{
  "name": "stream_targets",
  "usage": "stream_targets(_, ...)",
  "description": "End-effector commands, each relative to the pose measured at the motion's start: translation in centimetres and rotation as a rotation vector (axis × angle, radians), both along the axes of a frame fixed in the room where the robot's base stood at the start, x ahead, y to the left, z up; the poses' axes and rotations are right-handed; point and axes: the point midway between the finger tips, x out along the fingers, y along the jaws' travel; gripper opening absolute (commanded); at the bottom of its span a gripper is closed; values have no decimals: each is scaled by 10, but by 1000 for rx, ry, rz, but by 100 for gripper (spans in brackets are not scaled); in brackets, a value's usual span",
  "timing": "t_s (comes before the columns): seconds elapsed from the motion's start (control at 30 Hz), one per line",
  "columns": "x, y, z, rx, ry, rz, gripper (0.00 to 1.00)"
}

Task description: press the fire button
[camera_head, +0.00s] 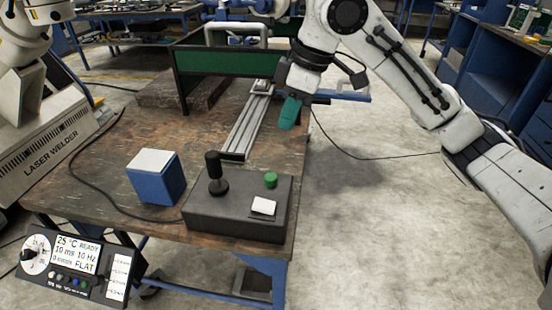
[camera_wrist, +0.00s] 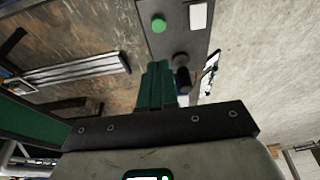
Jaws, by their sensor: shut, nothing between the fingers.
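A dark grey control box (camera_head: 225,212) lies at the front of the workbench. On its top are a round green button (camera_head: 270,180), a black joystick (camera_head: 215,175) and a white square plate (camera_head: 263,206). No lettering on the box is readable, but the green button is its only visible round button. My gripper (camera_head: 287,127), with teal fingers, is shut and empty. It hangs above the bench's right edge, behind the box and apart from it. In the wrist view the closed fingers (camera_wrist: 158,66) point toward the box, with the green button (camera_wrist: 159,24) beyond their tips.
A blue block with a white top (camera_head: 153,180) stands left of the box. An aluminium rail (camera_head: 248,125) and a green panel (camera_head: 225,60) are behind it. The laser welder panel (camera_head: 75,262) hangs at front left. Floor right of the bench is open.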

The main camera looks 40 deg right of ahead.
Motion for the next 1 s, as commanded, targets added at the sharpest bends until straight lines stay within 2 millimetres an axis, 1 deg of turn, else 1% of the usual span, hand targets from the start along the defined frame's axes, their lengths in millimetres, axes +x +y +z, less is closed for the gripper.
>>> stream_targets(0.17,4,3,-17,2,1,0,0)
stream_targets(0.6,22,17,-97,1,2,1,0)
stream_targets(0.7,22,16,-113,1,2,-2,0)
stream_targets(0.83,23,16,-127,0,0,-1,0)
stream_targets(1.0,23,17,-135,1,-1,0,0)
